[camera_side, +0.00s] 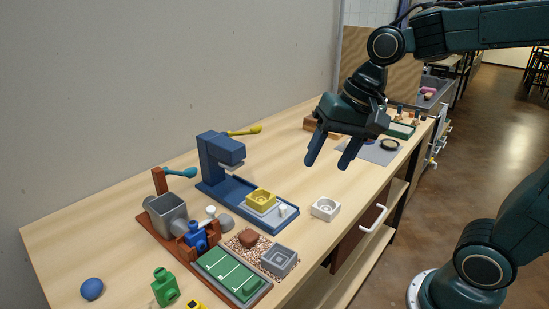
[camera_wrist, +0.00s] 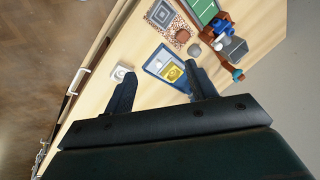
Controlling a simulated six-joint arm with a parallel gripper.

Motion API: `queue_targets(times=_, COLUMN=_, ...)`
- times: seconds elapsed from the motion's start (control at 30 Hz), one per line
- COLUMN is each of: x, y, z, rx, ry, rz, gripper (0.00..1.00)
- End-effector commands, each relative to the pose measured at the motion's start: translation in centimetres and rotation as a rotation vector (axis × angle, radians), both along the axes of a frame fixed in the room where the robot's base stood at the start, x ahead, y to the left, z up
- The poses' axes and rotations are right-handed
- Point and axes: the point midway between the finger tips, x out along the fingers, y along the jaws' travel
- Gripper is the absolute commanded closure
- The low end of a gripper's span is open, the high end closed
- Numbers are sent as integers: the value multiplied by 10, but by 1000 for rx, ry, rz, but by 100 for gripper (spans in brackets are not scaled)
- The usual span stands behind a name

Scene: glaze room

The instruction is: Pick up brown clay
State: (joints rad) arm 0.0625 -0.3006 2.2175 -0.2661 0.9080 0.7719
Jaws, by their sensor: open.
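The brown clay (camera_side: 249,238) is a small reddish-brown lump on a speckled mat (camera_side: 232,245), between the blue figure and a grey square mould. It also shows in the wrist view as a brown lump (camera_wrist: 182,36) near the top, beyond my fingertips. My gripper (camera_side: 326,165) is open and empty. It hangs high above the table, behind and to the right of the clay in the side view. Its two dark blue fingers also show in the wrist view (camera_wrist: 160,69), well apart with nothing between them.
A blue press (camera_side: 220,160) holding a yellow mould (camera_side: 261,199) stands behind the clay. A white mould (camera_side: 325,208) sits to the right. A grey mould (camera_side: 279,260), a green board (camera_side: 228,268), a grey bin (camera_side: 167,213) and a blue figure (camera_side: 196,237) crowd around the clay.

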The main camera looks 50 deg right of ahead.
Motion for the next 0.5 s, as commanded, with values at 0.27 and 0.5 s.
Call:
queue_targets(times=0.27, x=50, y=8, z=-17, rx=141, ry=143, rz=-252, gripper=44)
queue_targets(times=0.5, x=90, y=13, z=-39, rx=243, ry=279, rz=-477, gripper=44)
